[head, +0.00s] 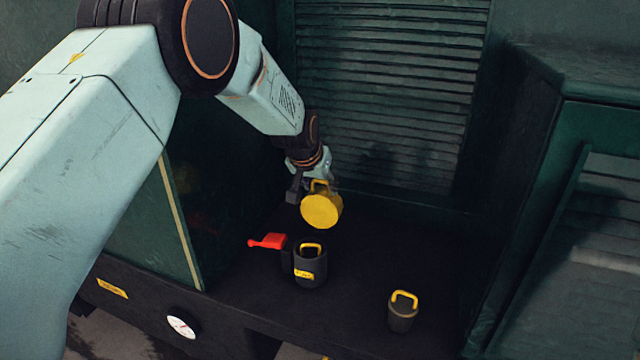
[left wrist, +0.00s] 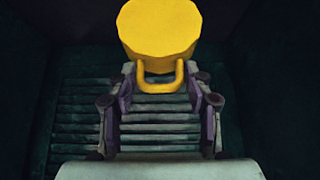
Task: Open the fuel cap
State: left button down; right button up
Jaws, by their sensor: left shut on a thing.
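A round yellow cap (head: 321,211) with a yellow loop handle hangs from my left gripper (head: 314,187) in the head view. The gripper is shut on its handle. The cap is tilted, its flat face turned toward the head camera, apart from the deck below. In the left wrist view the cap (left wrist: 160,32) is beyond the fingers, with the loop handle (left wrist: 160,86) between them. A dark upright cylinder (head: 310,272) with a yellow handle on top and a yellow label stands below the held cap. I cannot tell which fitting the cap belongs to.
A red lever (head: 268,241) sticks out left of the labelled cylinder. A smaller dark cylinder with a yellow handle (head: 402,312) stands to the right. Green louvred panels (head: 390,80) rise behind, and a green box (head: 570,220) bounds the right. The dark deck between the cylinders is clear.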

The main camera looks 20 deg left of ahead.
pick_arm(q)
jog(key=shift+w+r, duration=0.25)
jog(key=shift+r, duration=0.15)
jog(key=c, duration=0.9)
grip_release()
jog(key=shift+o, duration=1.4)
jog(key=shift+s+f, duration=0.1)
jog(key=shift+s, duration=0.1)
jog(key=shift+f, duration=0.1)
jog(key=v, duration=1.2)
jog(key=shift+s, duration=0.1)
jog(key=shift+c, duration=0.2)
